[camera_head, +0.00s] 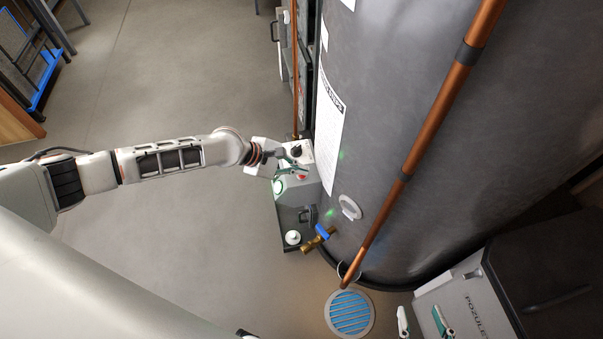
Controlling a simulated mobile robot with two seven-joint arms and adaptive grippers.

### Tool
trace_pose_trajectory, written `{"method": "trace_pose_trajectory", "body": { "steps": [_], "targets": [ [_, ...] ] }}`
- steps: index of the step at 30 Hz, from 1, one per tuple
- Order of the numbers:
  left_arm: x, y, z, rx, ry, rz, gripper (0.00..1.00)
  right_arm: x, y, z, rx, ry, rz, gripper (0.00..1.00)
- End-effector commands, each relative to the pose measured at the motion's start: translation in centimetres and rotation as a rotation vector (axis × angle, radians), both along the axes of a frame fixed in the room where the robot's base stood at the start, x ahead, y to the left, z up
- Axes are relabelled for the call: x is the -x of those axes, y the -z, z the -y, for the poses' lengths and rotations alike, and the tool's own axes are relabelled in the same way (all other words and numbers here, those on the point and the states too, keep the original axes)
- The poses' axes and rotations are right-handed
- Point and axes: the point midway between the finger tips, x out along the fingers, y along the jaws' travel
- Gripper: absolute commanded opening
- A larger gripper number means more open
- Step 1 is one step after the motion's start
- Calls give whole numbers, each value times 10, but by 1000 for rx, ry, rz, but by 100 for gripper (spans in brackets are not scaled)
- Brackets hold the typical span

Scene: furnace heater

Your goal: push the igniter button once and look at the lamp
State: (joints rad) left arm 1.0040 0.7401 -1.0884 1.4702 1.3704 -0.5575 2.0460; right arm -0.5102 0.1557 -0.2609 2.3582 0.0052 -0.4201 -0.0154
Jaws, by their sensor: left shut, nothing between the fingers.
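The igniter box, a grey-green unit (294,213), stands against the dark tank's left side. Its pale top panel carries a dark knob (295,152) and a small red button (301,177). My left gripper (290,170) reaches in from the left over this panel. Its fingers are shut and empty, close to the red button; I cannot tell whether they touch it. The gripper partly covers the panel. Green glows (330,212) show on the tank beside the box; I cannot make out the lamp itself. My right gripper (420,311) shows at the bottom edge, its two fingers apart and empty.
The large tank (420,60) fills the upper right. A copper pipe (410,160) runs down its front. A round floor drain (349,313) lies near the bottom. The floor (190,70) at left is open.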

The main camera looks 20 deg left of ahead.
Motion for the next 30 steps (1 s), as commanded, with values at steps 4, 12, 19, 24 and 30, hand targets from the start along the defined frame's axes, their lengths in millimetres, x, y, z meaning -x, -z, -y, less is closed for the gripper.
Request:
{"method": "trace_pose_trajectory", "body": {
  "steps": [4, 12, 19, 24, 30],
  "targets": [
    [-1, -9, 0, 0, 0, 5, 0, -4, -9, 0, 0, 0, 17, 40],
    [0, -9, 0, 0, 0, 1, 0, -6, -12, 0, 0, 0, 22, 40],
    [-1, -11, 0, 0, 0, 2, 0, -11, -17, -1, -4, 2, 35, 40],
    [-3, -22, 0, 0, -1, 7, 0, -15, -28, 0, -2, 1, 55, 40],
    [-3, -35, 0, 1, -1, 8, 0, -22, -45, 0, -1, 0, 84, 40]
  ]
}}
